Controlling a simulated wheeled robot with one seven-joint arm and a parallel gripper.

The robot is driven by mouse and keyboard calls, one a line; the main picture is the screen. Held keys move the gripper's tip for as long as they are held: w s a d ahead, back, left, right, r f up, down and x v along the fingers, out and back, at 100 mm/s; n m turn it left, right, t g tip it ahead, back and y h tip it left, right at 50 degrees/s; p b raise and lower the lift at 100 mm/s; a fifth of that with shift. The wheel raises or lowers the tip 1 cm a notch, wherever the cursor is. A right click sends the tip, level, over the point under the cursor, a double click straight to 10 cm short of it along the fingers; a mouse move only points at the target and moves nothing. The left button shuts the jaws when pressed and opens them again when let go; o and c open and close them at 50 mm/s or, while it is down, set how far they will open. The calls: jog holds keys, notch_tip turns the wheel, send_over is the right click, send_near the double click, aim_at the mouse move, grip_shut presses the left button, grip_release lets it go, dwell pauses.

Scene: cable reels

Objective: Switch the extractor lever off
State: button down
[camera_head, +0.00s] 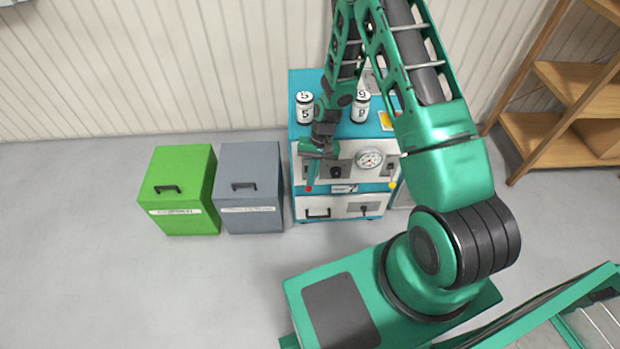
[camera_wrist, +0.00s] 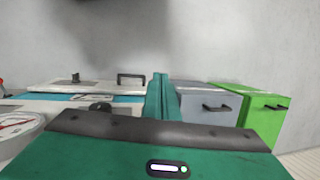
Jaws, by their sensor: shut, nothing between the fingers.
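The blue-and-white machine (camera_head: 300,90) stands against the wall, with a gauge (camera_head: 369,160) and a dark knob (camera_head: 336,172) on its front. A small red tip (camera_head: 308,188) shows at the front's left side, and a yellow-tipped lever (camera_head: 392,184) at its right. I cannot read which is the extractor lever. My gripper (camera_head: 311,178) points down in front of the machine's left side, close to the red tip; contact cannot be told. In the wrist view my gripper (camera_wrist: 159,82) is shut and empty, and its green body hides much of the machine front.
A green bin (camera_head: 180,195) and a grey bin (camera_head: 250,190) stand left of the machine. Two numbered canisters (camera_head: 304,108) (camera_head: 360,107) stand on top. A wooden shelf (camera_head: 565,90) is at the right. The floor left of my base is clear.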

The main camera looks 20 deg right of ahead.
jog(key=s+r, duration=0.8)
jog(key=r, duration=0.3)
jog(key=shift+s, duration=0.25)
dwell(0.4)
